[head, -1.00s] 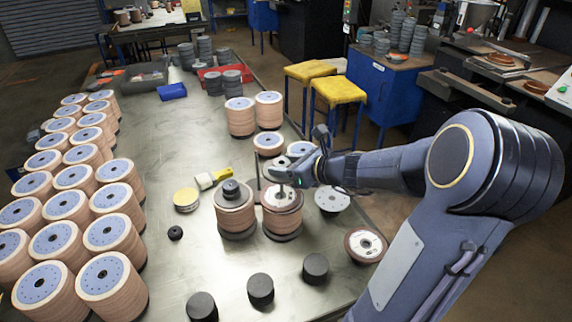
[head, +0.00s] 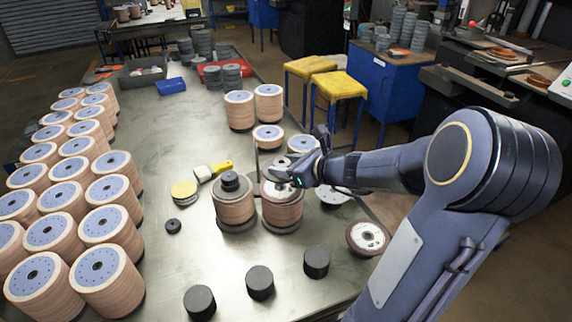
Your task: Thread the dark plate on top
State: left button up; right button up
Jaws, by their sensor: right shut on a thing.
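A tall stack of tan discs (head: 283,212) stands on a dark base on the metal table, right of a similar stack (head: 236,207) topped with a dark plate and knob. My right gripper (head: 281,174) is shut at the top of the right-hand stack. It holds a small dark plate (head: 279,176), mostly hidden by the fingers; I cannot tell whether it touches the disc below. A thin upright rod (head: 257,164) shows just left of the gripper. My left gripper is not in view.
Dark cylinders (head: 260,282) stand along the front of the table (head: 190,255). A flap disc (head: 367,238) lies at the right edge. Many disc stacks (head: 110,208) fill the left side. A brush (head: 213,171), yellow disc (head: 184,190) and black ring (head: 173,226) lie left of the stacks.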

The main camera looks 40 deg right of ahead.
aim_at(286, 189)
jog(key=shift+f+b, duration=1.5)
jog(key=shift+f+b, duration=1.2)
jog(key=shift+f, duration=0.1)
jog(key=o, duration=1.4)
jog(key=shift+c, duration=0.2)
jog(key=v, duration=0.8)
jog(key=shift+p, duration=0.3)
jog(key=shift+w, duration=0.15)
